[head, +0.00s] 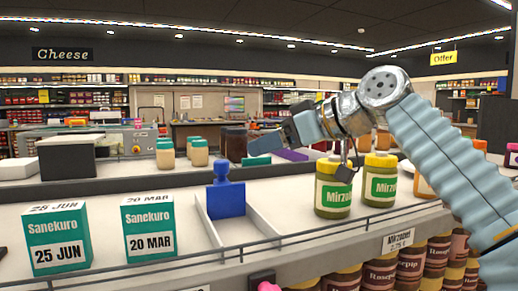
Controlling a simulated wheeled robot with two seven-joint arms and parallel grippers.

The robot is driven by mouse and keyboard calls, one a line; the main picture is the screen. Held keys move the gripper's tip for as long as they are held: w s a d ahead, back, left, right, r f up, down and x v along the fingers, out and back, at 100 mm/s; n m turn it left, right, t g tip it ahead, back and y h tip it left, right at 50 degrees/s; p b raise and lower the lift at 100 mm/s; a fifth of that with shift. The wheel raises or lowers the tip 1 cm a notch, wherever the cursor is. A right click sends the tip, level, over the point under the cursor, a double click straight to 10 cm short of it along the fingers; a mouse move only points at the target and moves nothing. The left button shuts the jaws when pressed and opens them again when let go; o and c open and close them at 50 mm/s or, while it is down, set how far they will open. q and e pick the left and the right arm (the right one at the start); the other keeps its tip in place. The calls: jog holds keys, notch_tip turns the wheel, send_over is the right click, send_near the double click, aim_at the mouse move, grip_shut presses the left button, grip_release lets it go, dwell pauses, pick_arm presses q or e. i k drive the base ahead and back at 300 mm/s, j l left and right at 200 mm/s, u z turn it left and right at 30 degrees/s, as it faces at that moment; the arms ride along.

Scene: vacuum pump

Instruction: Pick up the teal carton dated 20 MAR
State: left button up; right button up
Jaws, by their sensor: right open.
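The teal carton dated 20 MAR (148,229) stands upright on the white front shelf, left of centre. It is labelled Sanekuro, and nothing touches it. A similar teal carton dated 25 JUN (57,240) stands to its left, with a gap between them. My right gripper (263,144) is open, raised above the shelf, to the right of and beyond the 20 MAR carton. It is well apart from both cartons. Its fingers are small and partly hard to make out. My left gripper is not in view.
A blue knobbed object (226,193) stands beside a white divider (258,228), right of the cartons. A low rail (312,232) runs along the shelf's front. Shelf space between carton and divider looks clear.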

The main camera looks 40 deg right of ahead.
aim_at(148, 222)
jog(key=k+l, duration=0.25)
jog(key=k, duration=0.2)
jog(key=k+l, duration=0.25)
jog(key=k, duration=0.2)
jog(key=k+l, duration=0.25)
jog(key=k, duration=0.25)
